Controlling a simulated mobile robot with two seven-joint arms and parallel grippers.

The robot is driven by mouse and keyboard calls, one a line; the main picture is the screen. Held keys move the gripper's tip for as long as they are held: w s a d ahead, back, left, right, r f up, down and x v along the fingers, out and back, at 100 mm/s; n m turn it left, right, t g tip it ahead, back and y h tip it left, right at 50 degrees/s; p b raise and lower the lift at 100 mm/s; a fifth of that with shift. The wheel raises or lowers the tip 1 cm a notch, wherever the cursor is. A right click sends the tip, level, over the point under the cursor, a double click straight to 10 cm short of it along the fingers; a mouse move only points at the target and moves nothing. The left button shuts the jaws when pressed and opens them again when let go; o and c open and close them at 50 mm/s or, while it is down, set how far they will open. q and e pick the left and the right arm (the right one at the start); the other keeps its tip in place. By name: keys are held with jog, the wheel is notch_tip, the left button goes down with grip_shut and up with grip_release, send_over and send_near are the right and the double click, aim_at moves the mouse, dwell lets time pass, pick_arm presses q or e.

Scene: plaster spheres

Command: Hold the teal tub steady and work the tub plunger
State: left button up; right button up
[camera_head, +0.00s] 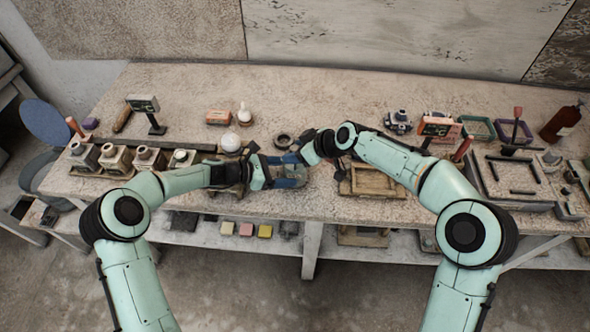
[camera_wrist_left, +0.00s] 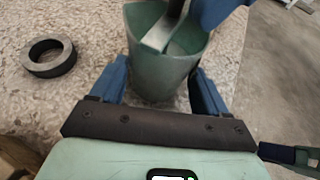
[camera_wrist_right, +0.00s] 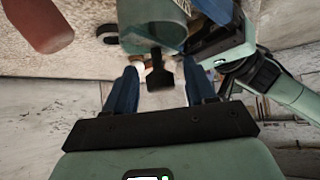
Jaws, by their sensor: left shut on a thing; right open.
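The teal tub (camera_wrist_left: 163,70) stands between the blue fingers of my left gripper (camera_wrist_left: 158,78), which is shut on it. In the head view my left gripper (camera_head: 286,172) and the right one largely hide the tub. The tub plunger shows as a flat grey piece (camera_wrist_left: 162,32) inside the tub's mouth. In the right wrist view the plunger's dark wide end (camera_wrist_right: 159,76) sticks out from the tub (camera_wrist_right: 152,22). My right gripper (camera_wrist_right: 161,70) is open, with that end appearing between its fingers; I cannot tell whether they touch it.
A black ring (camera_wrist_left: 50,58) lies on the bench near the tub. A wooden frame (camera_head: 372,181) is to the right in the head view, a white sphere (camera_head: 231,142) to the left. A metal tray (camera_head: 512,180) and a maroon bottle (camera_head: 562,123) stand further right.

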jog(key=shift+r, duration=3.35)
jog(key=v, duration=1.2)
pick_arm(q)
jog(key=o, duration=1.1)
jog(key=shift+c, duration=0.2)
